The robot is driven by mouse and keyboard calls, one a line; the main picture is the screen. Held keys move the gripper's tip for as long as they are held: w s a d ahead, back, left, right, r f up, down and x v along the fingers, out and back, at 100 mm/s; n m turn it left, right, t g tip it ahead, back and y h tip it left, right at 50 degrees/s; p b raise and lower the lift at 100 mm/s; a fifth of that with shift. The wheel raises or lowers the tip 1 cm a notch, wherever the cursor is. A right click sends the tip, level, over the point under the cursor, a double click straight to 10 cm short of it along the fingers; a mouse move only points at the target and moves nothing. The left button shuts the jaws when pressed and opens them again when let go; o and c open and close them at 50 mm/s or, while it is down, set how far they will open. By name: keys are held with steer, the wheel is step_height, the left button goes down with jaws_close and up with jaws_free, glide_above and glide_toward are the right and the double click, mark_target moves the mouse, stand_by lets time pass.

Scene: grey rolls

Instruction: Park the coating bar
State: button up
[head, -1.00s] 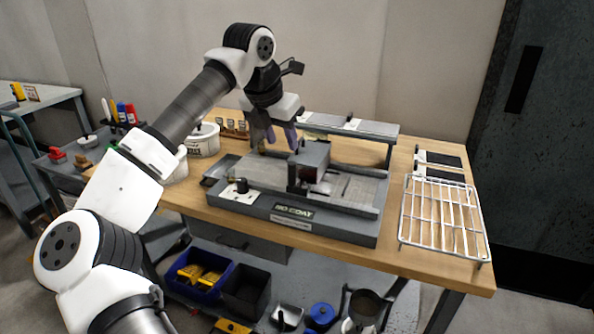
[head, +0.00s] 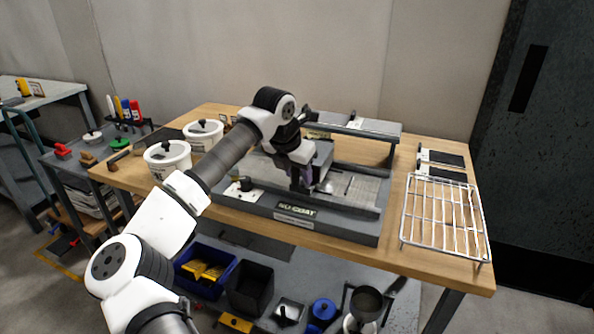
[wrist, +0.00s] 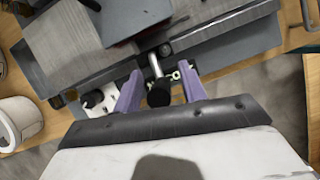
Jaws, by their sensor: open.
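The grey bench coater (head: 345,228), labelled NO-COAT, sits on the wooden table with a ribbed plate (head: 362,190) on its bed. A grey carriage block (head: 324,152) stands across the bed, partly hidden behind my arm. My gripper (head: 312,184), with purple fingers, is low at the carriage's near side. In the wrist view my gripper (wrist: 160,72) is open, with a finger on each side of a black knob (wrist: 159,94) on a short silver stem (wrist: 155,66). I cannot tell whether the fingers touch it. The coating bar itself is not clearly distinguishable.
A wire rack (head: 445,220) stands to the right of the coater. Two white tubs (head: 167,158) stand at the left of the table. A raised grey shelf (head: 355,125) runs behind the coater. Bins and a pan (head: 366,302) are on the shelf below.

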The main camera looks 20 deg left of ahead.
jaws_close()
steer(key=d+b, duration=0.5)
steer(key=d, duration=1)
steer(key=shift+s+b, duration=0.3)
steer(key=shift+b, duration=0.1)
steer(key=shift+d, duration=0.1)
jaws_free()
steer(key=shift+d, duration=0.15)
